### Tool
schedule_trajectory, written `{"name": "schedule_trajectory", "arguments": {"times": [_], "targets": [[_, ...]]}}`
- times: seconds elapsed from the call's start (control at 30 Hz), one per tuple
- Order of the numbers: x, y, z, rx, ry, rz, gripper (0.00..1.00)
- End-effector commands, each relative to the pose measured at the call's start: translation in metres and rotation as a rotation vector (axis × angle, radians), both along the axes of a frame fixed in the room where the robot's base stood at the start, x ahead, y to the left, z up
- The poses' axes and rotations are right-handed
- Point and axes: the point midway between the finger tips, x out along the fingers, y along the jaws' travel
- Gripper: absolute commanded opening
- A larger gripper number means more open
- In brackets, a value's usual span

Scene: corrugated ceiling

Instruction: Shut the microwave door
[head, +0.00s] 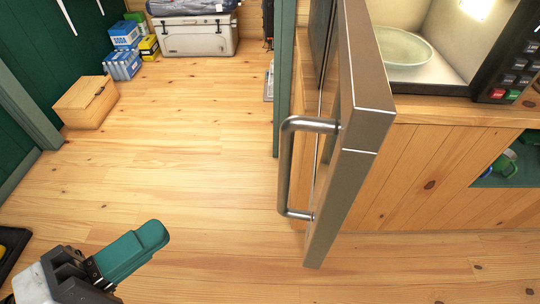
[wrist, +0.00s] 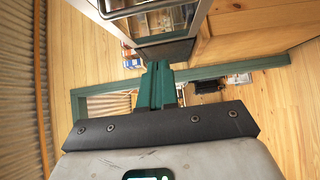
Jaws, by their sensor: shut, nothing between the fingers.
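The microwave door (head: 362,130) stands wide open in the head view, its edge toward me, with a metal bar handle (head: 287,168) on its left side. The lit microwave interior (head: 445,45) shows at the upper right, with a pale plate (head: 403,46) inside. My gripper (head: 155,234) is at the lower left, its green fingers shut and empty, apart from the door and left of the handle. In the wrist view the shut fingers (wrist: 158,68) point up toward the door (wrist: 165,30), whose handle (wrist: 122,8) is partly cut off at the top.
The microwave sits on a wooden counter (head: 400,175); its control panel (head: 515,72) is at the right edge. A green post (head: 284,80) stands behind the door. A wooden box (head: 86,102), soda cartons (head: 124,62) and a cooler (head: 195,35) are farther back. The floor between gripper and door is clear.

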Motion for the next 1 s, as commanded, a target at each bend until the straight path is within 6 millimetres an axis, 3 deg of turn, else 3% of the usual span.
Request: {"name": "schedule_trajectory", "arguments": {"times": [0.17,0.67,0.8,1.0], "targets": [[0.006,-0.007,0.002,-0.002,-0.003,-0.002,0.0],[0.071,-0.074,0.002,-0.001,-0.002,-0.003,0.0],[0.068,-0.095,0.002,-0.002,-0.002,-0.001,0.0],[0.068,-0.109,0.001,-0.002,-0.002,-0.001,0.0]]}}
